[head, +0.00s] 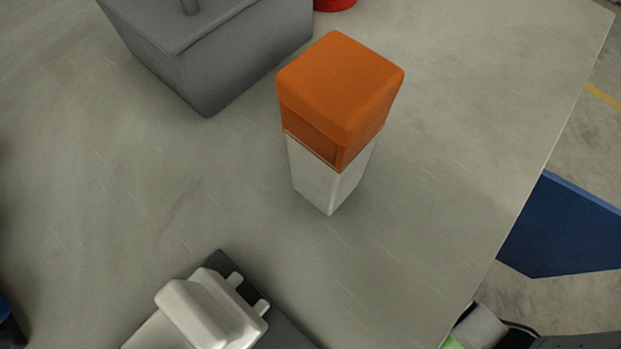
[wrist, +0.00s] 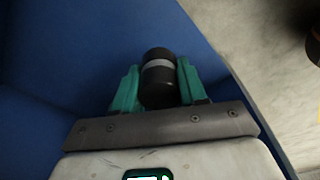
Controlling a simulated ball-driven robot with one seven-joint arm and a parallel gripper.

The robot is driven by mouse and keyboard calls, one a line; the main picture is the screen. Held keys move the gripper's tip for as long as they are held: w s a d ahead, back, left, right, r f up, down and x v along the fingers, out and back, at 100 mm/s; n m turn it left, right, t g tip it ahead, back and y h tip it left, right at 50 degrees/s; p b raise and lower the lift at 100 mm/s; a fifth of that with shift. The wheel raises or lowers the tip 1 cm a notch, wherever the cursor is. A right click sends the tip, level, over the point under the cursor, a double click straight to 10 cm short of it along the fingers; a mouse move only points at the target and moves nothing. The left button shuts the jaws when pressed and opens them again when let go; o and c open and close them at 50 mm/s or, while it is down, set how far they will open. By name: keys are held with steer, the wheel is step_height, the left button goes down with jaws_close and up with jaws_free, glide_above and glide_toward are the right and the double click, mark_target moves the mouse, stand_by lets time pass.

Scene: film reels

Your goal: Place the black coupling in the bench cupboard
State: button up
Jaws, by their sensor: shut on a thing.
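The black coupling (wrist: 158,88), a short dark cylinder with a grey band around its middle, is between the teal fingers of my gripper (wrist: 158,85) in the wrist view. The fingers press on it from both sides. Behind it are blue panels (wrist: 60,45) that fill the left and middle of that view; I cannot tell whether they are the bench cupboard or whether the coupling is inside it. In the head view a blue panel (head: 565,230) shows low beside the bench's right edge. The coupling is not visible there.
The grey bench top (head: 450,130) carries a tall white box with an orange top (head: 340,90), a grey lidded bin (head: 210,55), a red item (head: 335,4) and a pale device (head: 210,310). A dark round thing (wrist: 314,45) is at the wrist view's right edge.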

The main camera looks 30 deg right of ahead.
steer(key=w+f+b, duration=0.3)
steer(key=w, duration=0.1)
steer(key=w+a+f+b, duration=0.1)
steer(key=w+f+b, duration=0.1)
steer(key=w, duration=0.3)
steer(key=w+a+f+b, duration=0.1)
steer(key=w+f+b, duration=0.2)
steer(key=w+f, duration=0.1)
steer(key=shift+w+b, duration=0.25)
steer(key=shift+b, duration=0.1)
steer(key=shift+w+f+b, duration=0.15)
steer(key=shift+f+b, duration=0.15)
steer(key=shift+f, duration=0.05)
steer(key=shift+w+f+b, duration=0.15)
steer(key=shift+f+b, duration=0.8)
steer(key=shift+f, duration=0.6)
steer(key=shift+f, duration=0.15)
steer(key=shift+f, duration=0.1)
steer(key=o, duration=1.1)
step_height(320, 180, up, 12)
steer(key=d+p, duration=0.1)
steer(key=p, duration=0.5)
steer(key=shift+s+d+r+p, duration=0.2)
steer(key=shift+p, duration=0.2)
